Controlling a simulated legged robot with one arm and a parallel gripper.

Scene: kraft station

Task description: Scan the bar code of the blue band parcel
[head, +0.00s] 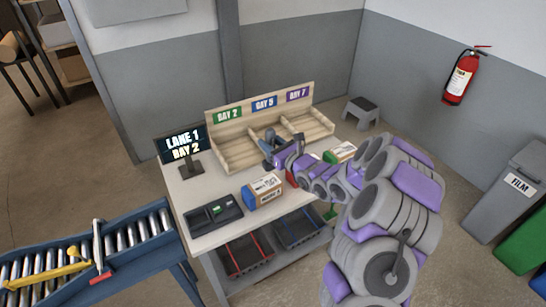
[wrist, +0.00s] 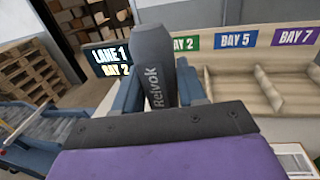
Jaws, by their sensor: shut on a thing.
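The blue band parcel (head: 263,191), a brown box with a blue band and a pale label on top, sits on the white table near its front edge. I cannot make out a bar code on it. My gripper (head: 272,147) is above the table, behind the parcel and apart from it. In the wrist view my gripper (wrist: 160,92) is shut on a dark grey handheld scanner (wrist: 154,55) marked "Relvok". The scanner stands up between the two blue fingers, and its lower end is hidden by the gripper body.
A wooden divided tray (head: 240,152) labelled BAY 2, BAY 5 and BAY 7 stands behind. A monitor (head: 182,145) reads "LANE 1 BAY 2". A black device (head: 213,214) is left of the parcel. A green-banded parcel (head: 340,153) lies right. A roller conveyor (head: 90,255) is at left.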

